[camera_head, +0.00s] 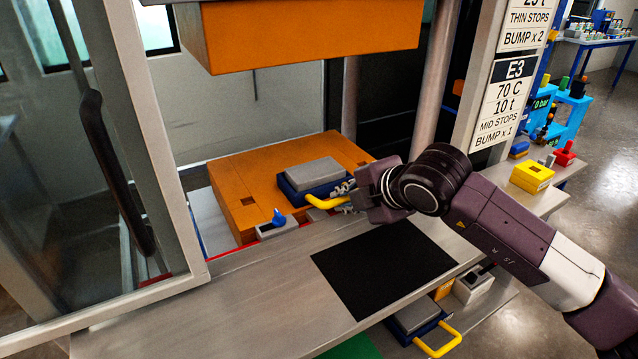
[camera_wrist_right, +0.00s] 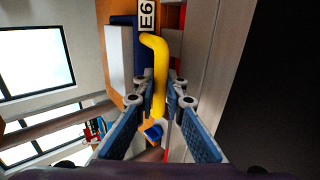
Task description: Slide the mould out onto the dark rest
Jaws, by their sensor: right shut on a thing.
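The mould (camera_head: 313,177) is a grey block on a blue base, lying on the orange lower platen (camera_head: 240,205) of the press. Its yellow handle (camera_head: 327,202) points toward the front. My right gripper (camera_head: 346,194) is at the handle; in the right wrist view the gripper (camera_wrist_right: 165,82) is shut on the yellow handle (camera_wrist_right: 156,62), with a label "E6" on the blue base (camera_wrist_right: 122,19) beyond. The dark rest (camera_head: 385,268) is a bare black mat on the grey bench in front of the press. My left gripper is not in view.
The orange upper platen (camera_head: 312,32) hangs above with a wide gap. A grey block with a blue knob (camera_head: 279,217) stands left of the mould. A second mould with a yellow handle (camera_head: 440,341) sits below the bench. A yellow box (camera_head: 532,176) stands at right.

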